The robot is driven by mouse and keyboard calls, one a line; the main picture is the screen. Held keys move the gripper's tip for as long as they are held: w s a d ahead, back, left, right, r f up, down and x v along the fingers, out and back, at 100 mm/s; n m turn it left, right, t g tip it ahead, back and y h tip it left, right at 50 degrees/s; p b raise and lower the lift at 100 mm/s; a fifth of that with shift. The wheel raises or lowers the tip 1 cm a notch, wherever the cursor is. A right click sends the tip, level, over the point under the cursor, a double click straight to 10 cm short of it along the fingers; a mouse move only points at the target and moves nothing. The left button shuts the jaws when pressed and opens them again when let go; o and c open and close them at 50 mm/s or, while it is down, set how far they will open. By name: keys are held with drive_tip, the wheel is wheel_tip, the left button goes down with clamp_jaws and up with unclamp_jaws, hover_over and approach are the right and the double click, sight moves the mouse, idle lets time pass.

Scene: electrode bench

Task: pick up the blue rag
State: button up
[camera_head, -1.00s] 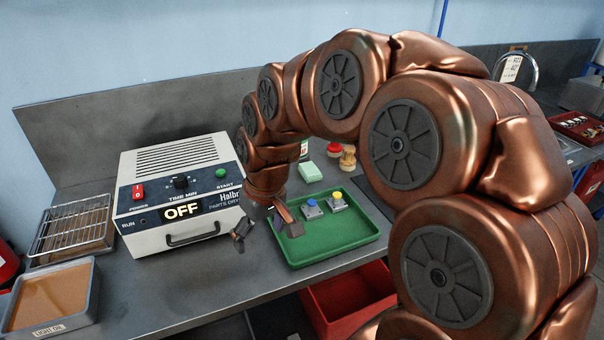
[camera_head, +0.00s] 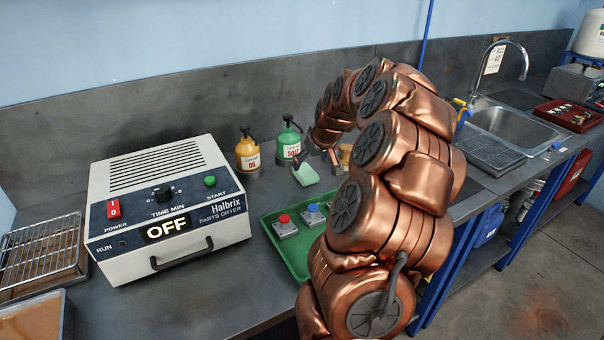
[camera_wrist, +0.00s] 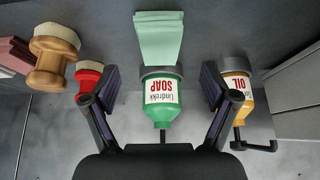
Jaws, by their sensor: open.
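I see no cloth that is clearly blue. A pale mint-green folded cloth or pad (camera_head: 305,174) lies on the bench behind the green tray. It also shows at the top middle of the wrist view (camera_wrist: 160,38). My gripper (camera_wrist: 161,82) is open, with its two dark fingers apart. In the wrist view the green soap bottle (camera_wrist: 160,108) appears between the fingers, and the mint cloth appears above it. I cannot tell the depth between fingers and bottle. In the head view my gripper is close to the cloth, partly hidden by my arm.
A yellow oil bottle (camera_head: 248,155) stands beside the soap bottle (camera_head: 288,140) at the back. Wooden-handled tools (camera_wrist: 55,55) are at the wrist view's left. The parts dryer (camera_head: 165,205) stands left. A green tray (camera_head: 270,232) holds boxes with buttons. A sink (camera_head: 515,125) is right.

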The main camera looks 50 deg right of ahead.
sight(305, 170)
drive_tip(key=shift+p+x, duration=1.15)
drive_tip(key=shift+x, duration=2)
drive_tip(key=shift+d, duration=0.1)
drive_tip(key=c, duration=1.2)
wheel_tip(305, 170, up, 7)
drive_tip(key=shift+f+b, duration=0.1)
drive_tip(key=shift+b, duration=1)
drive_tip(key=shift+s, duration=0.15)
drive_tip(key=shift+s+a, duration=0.35)
drive_tip(key=shift+s, duration=0.5)
drive_tip(key=s+a+b, duration=0.1)
drive_tip(key=s, duration=0.4)
drive_tip(key=s+a+b, duration=0.2)
drive_tip(key=s, duration=0.3)
drive_tip(key=s+a+b, duration=0.1)
drive_tip(key=s+a, duration=0.1)
drive_tip(key=s, duration=0.3)
